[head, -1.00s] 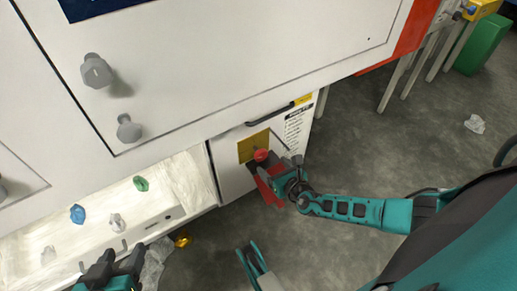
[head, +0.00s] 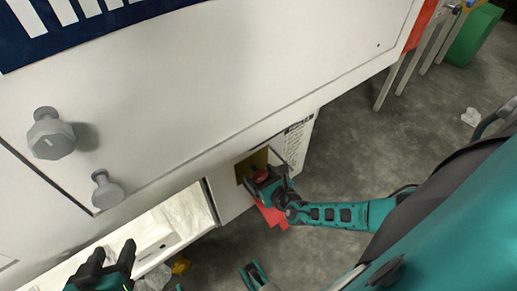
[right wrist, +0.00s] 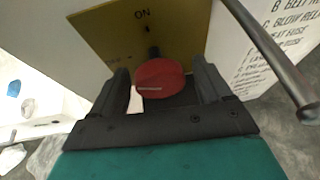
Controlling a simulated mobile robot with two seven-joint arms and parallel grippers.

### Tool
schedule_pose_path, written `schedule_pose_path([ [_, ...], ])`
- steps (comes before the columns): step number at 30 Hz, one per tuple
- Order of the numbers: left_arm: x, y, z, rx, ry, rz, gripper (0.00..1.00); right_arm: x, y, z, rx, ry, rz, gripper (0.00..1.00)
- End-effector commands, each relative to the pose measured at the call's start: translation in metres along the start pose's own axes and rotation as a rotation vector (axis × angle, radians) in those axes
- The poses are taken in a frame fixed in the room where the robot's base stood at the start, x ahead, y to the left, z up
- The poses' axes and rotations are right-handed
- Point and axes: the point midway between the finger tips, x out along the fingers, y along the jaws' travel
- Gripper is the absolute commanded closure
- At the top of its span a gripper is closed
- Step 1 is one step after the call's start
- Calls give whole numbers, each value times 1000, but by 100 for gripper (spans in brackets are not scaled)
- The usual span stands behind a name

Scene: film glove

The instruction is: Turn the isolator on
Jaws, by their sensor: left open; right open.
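The isolator shows in the right wrist view as a red knob (right wrist: 160,80) on a dark stem in front of a yellow plate (right wrist: 100,35). The plate is marked ON at the top, with a fainter, unreadable mark at left. My right gripper (right wrist: 160,68) is open, one finger on each side of the knob; I cannot tell if they touch it. In the head view the right gripper (head: 262,178) is at the yellow plate (head: 247,166) on the white machine's lower panel, largely covering the knob. My left gripper (head: 113,255) is open and empty at lower left.
A bar handle (right wrist: 270,50) stands out close to the right finger in the right wrist view, beside a printed list (right wrist: 290,30). The white machine (head: 230,80) fills the upper left, with grey knobs (head: 50,135). Grey floor (head: 345,145) is open to the right.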

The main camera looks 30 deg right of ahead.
Motion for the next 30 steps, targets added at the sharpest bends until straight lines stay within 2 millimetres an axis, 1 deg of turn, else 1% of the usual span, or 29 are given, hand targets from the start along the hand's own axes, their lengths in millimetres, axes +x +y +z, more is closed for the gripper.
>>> schedule_pose_path([
  [8,0,1,1,-1,-2,1,45,0,0,-1,0,0,0,22],
  [11,-1,1,3,-2,-7,2,45,0,0,-1,0,0,0,30],
  [17,-2,2,6,-5,-15,3,45,0,0,0,0,0,0,49],
  [25,-2,2,6,-5,-14,2,45,0,0,0,0,0,0,75],
  [26,-2,2,6,-5,-14,2,45,0,0,0,0,0,0,77],
  [30,-2,1,6,-4,-12,2,45,0,0,0,5,0,3,77],
])
